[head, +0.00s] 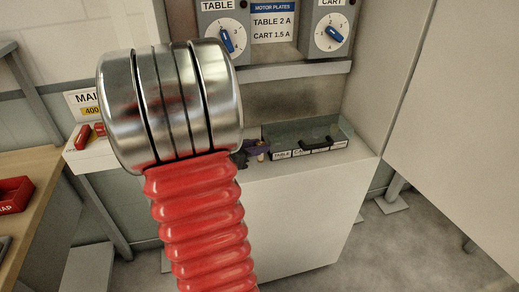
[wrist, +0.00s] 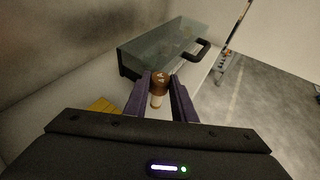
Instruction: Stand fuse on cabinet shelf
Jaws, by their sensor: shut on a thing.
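My gripper (wrist: 160,95) is shut on the fuse (wrist: 158,84), which has a brown end with pale marks and a whitish body. The fuse is between the two purple fingers in the wrist view. In the head view my gripper (head: 256,147) shows only in part behind my arm, with the pale end of the fuse (head: 261,156) just below it. They are above the cabinet shelf (head: 300,172), just left of a glass-lidded case (head: 300,136). I cannot tell whether the fuse touches the shelf.
The case has a black handle (wrist: 201,50) and labelled front slots. Dials for TABLE (head: 226,38) and CART (head: 332,36) are above it. A yellow piece (wrist: 103,105) lies left of my gripper. Red items (head: 83,136) sit on a ledge at left. Open floor is at right.

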